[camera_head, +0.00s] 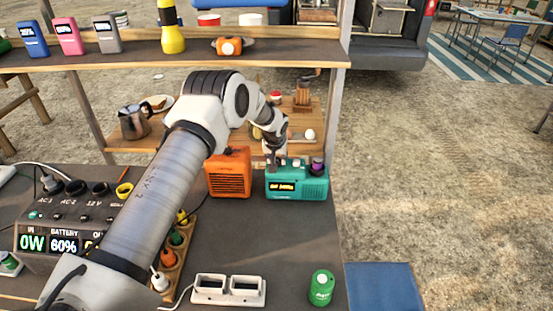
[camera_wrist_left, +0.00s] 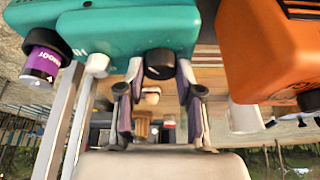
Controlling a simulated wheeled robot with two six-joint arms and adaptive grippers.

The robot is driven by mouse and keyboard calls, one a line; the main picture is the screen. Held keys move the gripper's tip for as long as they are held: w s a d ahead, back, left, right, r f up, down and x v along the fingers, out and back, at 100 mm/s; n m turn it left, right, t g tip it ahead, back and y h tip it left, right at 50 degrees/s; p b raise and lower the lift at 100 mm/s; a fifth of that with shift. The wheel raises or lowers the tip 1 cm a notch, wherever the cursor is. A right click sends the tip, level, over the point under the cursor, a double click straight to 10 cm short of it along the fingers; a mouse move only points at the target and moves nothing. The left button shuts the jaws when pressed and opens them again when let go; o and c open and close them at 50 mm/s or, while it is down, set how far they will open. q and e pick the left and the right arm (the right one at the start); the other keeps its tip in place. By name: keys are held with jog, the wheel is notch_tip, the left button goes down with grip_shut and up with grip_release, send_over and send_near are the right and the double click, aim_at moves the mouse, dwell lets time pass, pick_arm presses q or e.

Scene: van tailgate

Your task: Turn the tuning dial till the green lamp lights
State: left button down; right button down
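The teal radio (camera_head: 312,187) stands on the dark counter, with a small lit yellow display on its front. It also fills the top left of the left wrist view (camera_wrist_left: 110,32). On its top are a dark round dial (camera_wrist_left: 158,64), a white knob (camera_wrist_left: 97,64) and a purple-and-black piece (camera_wrist_left: 42,62). My left gripper (camera_head: 274,158) is at the radio's top left end. In the wrist view its two fingers stand on either side of the dark dial, with a narrow gap seeming to show on each side. I cannot make out a lit green lamp. My right gripper is out of view.
An orange box (camera_head: 229,175) stands close left of the radio. A shelf (camera_head: 200,55) with several items runs above and behind. A power station (camera_head: 60,228) is at the left. A green can (camera_head: 321,288) and a white double-socket piece (camera_head: 228,290) are in front.

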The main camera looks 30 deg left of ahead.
pick_arm(q)
jog(key=m+b, duration=0.1)
jog(key=b, duration=0.1)
jog(key=f+m+h+b, duration=0.1)
jog(key=m+b, duration=0.1)
jog(key=shift+s+a+m+b, duration=0.1)
jog(key=shift+s+m+b, duration=0.05)
jog(key=shift+m+b, duration=0.2)
jog(key=shift+r+m+t+h, duration=0.25)
jog(key=shift+m+t+h, duration=0.05)
jog(key=shift+m, duration=0.05)
jog(key=c, duration=0.7)
grip_release()
jog(key=shift+c, duration=0.2)
jog(key=shift+w+f, duration=0.15)
jog(key=shift+w, duration=0.15)
jog(key=v, duration=1.2)
jog(key=shift+w, duration=0.1)
